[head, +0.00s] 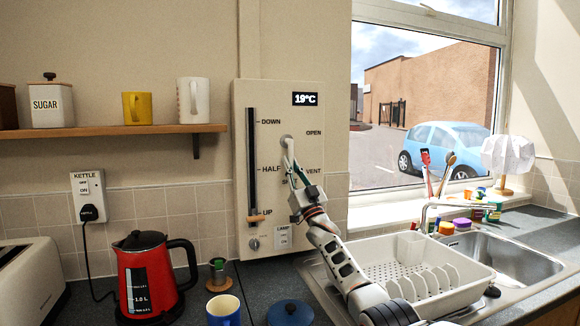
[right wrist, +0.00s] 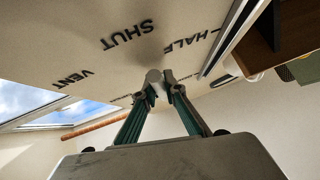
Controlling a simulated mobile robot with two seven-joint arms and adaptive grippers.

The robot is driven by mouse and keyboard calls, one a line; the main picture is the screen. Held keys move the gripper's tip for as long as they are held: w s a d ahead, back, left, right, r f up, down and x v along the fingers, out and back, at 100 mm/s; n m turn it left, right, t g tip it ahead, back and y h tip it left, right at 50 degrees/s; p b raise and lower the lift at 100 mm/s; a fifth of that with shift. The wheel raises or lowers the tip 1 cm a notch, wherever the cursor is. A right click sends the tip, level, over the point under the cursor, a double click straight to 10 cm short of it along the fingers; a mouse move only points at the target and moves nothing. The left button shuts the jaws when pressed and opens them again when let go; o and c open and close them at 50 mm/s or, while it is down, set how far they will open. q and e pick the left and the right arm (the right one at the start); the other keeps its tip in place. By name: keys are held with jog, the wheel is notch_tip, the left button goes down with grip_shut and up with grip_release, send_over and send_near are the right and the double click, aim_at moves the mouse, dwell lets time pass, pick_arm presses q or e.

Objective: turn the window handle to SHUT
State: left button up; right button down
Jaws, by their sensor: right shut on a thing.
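The window handle (head: 287,147) is a grey lever on the pale wall panel (head: 240,180). It runs from its round pivot down toward the SHUT lettering, which my gripper partly covers in the head view. OPEN and VENT are printed to its right. My right gripper (head: 291,168) reaches up from below and is shut on the handle. In the right wrist view, the two fingertips (right wrist: 167,92) close around the grey handle end (right wrist: 153,76), with the SHUT lettering close by. The fingers hide part of the handle, so its exact angle is hard to tell. My left gripper is not in view.
The same panel carries a slider (head: 256,218) at its left, near UP, and a lamp switch (head: 283,237) below. A red kettle (head: 148,275) stands at lower left. A white dish rack (head: 375,255) and sink (head: 510,260) lie right. A shelf (head: 110,130) hangs left.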

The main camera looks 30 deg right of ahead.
jog(key=shift+w+a+f+m, duration=0.1)
jog(key=shift+a+f+m, duration=0.15)
jog(key=shift+f, duration=0.3)
jog(key=c, duration=2.2)
grip_release()
jog(key=shift+h, duration=0.4)
jog(key=shift+o, duration=0.6)
jog(key=shift+s+d+r, duration=0.1)
jog(key=shift+s+r, duration=0.05)
jog(key=shift+s, duration=0.05)
jog(key=shift+r, duration=0.15)
notch_tip(320, 180, up, 10)
